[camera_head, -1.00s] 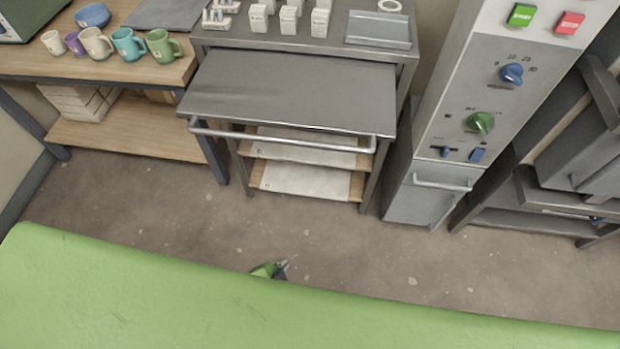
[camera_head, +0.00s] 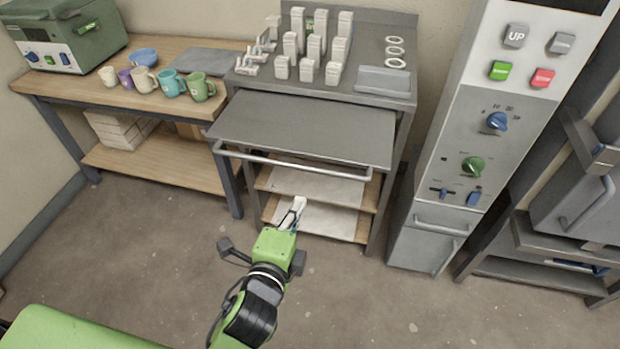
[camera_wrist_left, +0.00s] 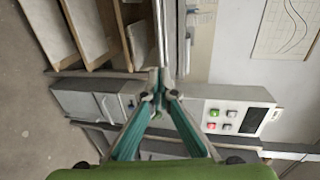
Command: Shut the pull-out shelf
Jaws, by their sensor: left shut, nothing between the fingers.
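The pull-out shelf (camera_head: 300,128) is a grey metal sheet under the top of the grey stand. It sticks out toward me, with a long bar handle (camera_head: 290,163) along its front edge. My left gripper (camera_head: 296,208) has a green body and is shut and empty, in front of and below the handle, apart from it in the head view. In the left wrist view the fingertips (camera_wrist_left: 158,90) meet, and the shelf and its bar run edge-on just beyond them. Whether they touch the bar is unclear there. My right gripper is not in view.
Lower wooden shelves (camera_head: 315,220) sit under the pull-out shelf. A wooden table (camera_head: 60,75) with mugs is at the left. A grey control cabinet (camera_head: 470,130) is at the right. The floor in front is clear.

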